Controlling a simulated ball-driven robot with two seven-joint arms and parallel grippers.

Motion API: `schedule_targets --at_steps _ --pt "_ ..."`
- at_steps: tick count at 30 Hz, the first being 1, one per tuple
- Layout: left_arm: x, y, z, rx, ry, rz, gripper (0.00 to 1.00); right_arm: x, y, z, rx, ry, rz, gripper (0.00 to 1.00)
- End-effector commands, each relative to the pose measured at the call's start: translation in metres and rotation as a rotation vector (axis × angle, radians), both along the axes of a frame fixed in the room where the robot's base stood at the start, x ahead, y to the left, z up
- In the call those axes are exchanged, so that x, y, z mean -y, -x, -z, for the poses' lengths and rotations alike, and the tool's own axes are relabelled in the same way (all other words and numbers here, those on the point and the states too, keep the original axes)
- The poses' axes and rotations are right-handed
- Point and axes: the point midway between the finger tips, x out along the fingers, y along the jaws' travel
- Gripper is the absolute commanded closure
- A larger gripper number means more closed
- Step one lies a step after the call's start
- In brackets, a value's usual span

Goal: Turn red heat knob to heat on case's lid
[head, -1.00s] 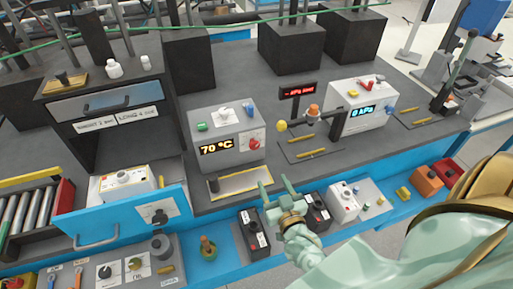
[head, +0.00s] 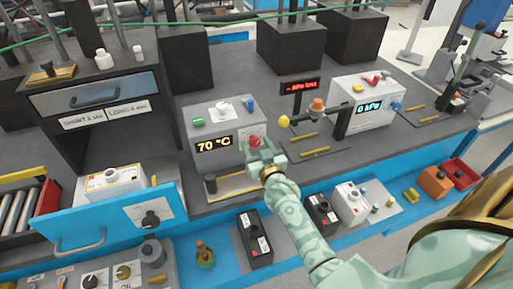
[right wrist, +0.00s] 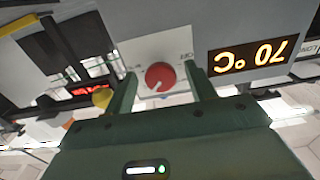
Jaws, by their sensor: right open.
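The red heat knob (head: 254,141) is on the front of a grey case (head: 190,152) whose display reads 70 °C. In the right wrist view the round red knob (right wrist: 160,76) sits on a pale plate, upside down there, with an "OFF" label beside it and a light pointer mark toward the lower left. My right gripper (head: 262,152) is open in front of the knob. In the right wrist view its two fingers (right wrist: 162,88) stand on either side of the knob with gaps showing. My left gripper is not in view.
On the case's top are a green button (head: 198,122), a white knob (head: 221,107) and a blue knob (head: 250,104). A yellow-edged tray (head: 232,187) lies below the case front. A yellow ball (head: 284,121) on a lever stands to the right. Black boxes (head: 255,240) sit on the lower blue shelf.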

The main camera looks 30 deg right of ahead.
Motion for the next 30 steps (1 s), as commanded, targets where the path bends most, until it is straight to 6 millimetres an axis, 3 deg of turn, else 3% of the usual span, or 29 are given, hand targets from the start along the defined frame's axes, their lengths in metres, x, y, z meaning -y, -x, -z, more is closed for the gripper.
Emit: schedule_targets --at_steps 2,7,8,20,30 --pt "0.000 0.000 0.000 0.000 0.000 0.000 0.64 0.000 0.000 0.000 0.000 0.000 0.000 0.45" --pt "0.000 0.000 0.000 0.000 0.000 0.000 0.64 0.000 0.000 0.000 0.001 0.000 0.000 0.86" --pt "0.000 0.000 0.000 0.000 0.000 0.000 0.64 0.000 0.000 0.000 0.001 0.000 0.000 0.89" --pt "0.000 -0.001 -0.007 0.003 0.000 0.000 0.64 0.000 0.000 -0.002 0.016 -0.058 -0.001 0.89" --pt "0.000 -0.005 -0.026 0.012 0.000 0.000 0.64 -0.001 0.000 -0.004 0.073 -0.299 -0.002 0.89"
